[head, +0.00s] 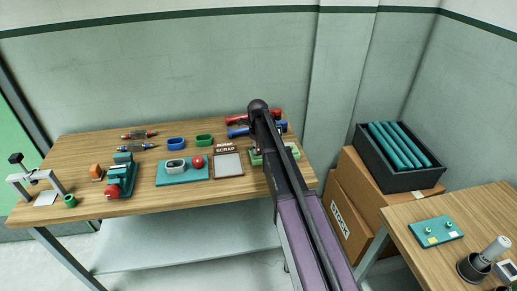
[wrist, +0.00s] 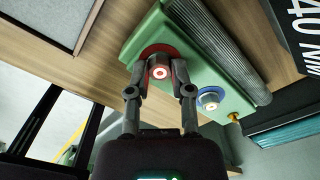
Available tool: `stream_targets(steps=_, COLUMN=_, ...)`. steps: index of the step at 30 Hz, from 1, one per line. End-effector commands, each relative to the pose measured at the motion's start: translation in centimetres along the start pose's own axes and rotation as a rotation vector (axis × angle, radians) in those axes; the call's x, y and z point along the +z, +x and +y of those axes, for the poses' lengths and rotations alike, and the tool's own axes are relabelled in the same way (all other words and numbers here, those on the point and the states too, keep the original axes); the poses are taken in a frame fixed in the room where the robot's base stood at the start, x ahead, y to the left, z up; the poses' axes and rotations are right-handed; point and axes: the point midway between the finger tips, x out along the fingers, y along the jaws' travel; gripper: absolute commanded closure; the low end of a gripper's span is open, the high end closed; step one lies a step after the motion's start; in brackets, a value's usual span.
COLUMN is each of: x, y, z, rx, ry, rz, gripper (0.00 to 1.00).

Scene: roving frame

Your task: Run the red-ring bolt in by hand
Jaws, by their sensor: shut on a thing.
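The red-ring bolt (wrist: 158,72) has a pale round head with a red mark and sits at a red ring (wrist: 149,52) on a light green fixture (wrist: 205,82). My gripper (wrist: 159,76) is shut on the bolt's head, one finger on each side. How deep the bolt sits is hidden. A second bolt (wrist: 209,99) in a blue ring is on the same fixture, apart from my fingers. In the head view the fixture (head: 256,159) is at the bench's right end; my arm hides much of it and my gripper.
A ribbed grey cylinder (wrist: 228,50) lies along the fixture beside the bolts. A dark sign (wrist: 298,30) stands near it. On the bench, a red tool (head: 238,119) and a blue tool (head: 238,132) lie behind, and the scrap tray (head: 228,176) lies left.

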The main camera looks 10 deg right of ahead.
Motion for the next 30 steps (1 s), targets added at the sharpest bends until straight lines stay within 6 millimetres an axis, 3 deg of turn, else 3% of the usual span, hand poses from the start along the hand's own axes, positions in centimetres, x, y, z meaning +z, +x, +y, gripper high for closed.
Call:
stream_targets(steps=5, x=-0.01, y=0.01, z=0.03, rx=0.001, ry=-0.001, rz=0.000, gripper=1.00)
stream_targets(steps=6, x=-0.01, y=0.01, z=0.03, rx=0.001, ry=-0.001, rz=0.000, gripper=0.62)
stream_targets(steps=9, x=-0.01, y=0.01, z=0.03, rx=0.001, ry=-0.001, rz=0.000, gripper=0.37)
stream_targets(steps=30, x=0.00, y=-0.84, z=0.00, rx=0.000, ry=-0.002, rz=0.000, gripper=0.37)
